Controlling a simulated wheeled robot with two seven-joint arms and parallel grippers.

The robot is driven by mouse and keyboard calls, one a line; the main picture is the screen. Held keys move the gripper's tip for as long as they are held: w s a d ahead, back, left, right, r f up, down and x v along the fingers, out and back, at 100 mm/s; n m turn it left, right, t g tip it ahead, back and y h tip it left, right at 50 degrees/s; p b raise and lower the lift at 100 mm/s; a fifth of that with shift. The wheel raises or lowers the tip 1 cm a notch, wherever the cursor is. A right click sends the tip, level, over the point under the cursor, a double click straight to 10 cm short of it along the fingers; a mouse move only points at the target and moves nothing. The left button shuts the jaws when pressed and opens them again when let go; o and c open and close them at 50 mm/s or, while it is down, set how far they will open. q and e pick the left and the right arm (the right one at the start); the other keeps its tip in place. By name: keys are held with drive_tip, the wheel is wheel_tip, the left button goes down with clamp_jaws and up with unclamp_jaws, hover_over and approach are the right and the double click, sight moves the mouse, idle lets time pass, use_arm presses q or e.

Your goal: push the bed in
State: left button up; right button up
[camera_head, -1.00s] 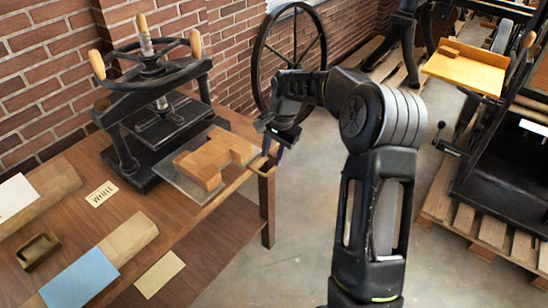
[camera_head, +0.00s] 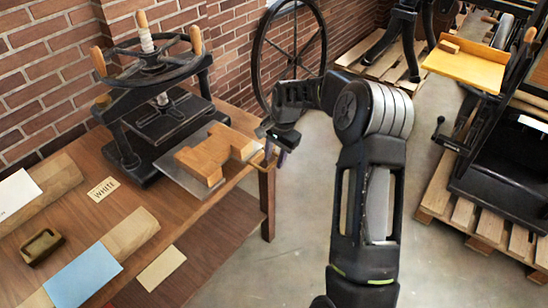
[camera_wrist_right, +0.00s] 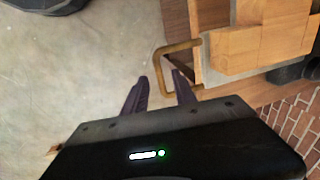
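The bed (camera_head: 195,187) is a grey plate that sticks out of the black press (camera_head: 165,125) towards the table's right edge. Wooden blocks (camera_head: 217,155) lie on it. Its brass loop handle (camera_wrist_right: 160,80) shows clearly in the right wrist view and overhangs the table edge. My right gripper (camera_head: 276,155) is at this handle. In the right wrist view my right gripper (camera_wrist_right: 160,76) has its two dark purple fingers apart, one on each side of the handle's outer bar. I cannot tell whether they touch it. My left gripper is not in view.
A brick wall stands behind. A large spoked wheel (camera_head: 292,62) stands behind my right gripper. Open floor lies right of the table.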

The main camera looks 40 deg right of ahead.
drive_tip(key=shift+w+f, duration=0.15)
drive_tip(key=shift+f, duration=0.55)
clamp_jaws()
idle(1.0)
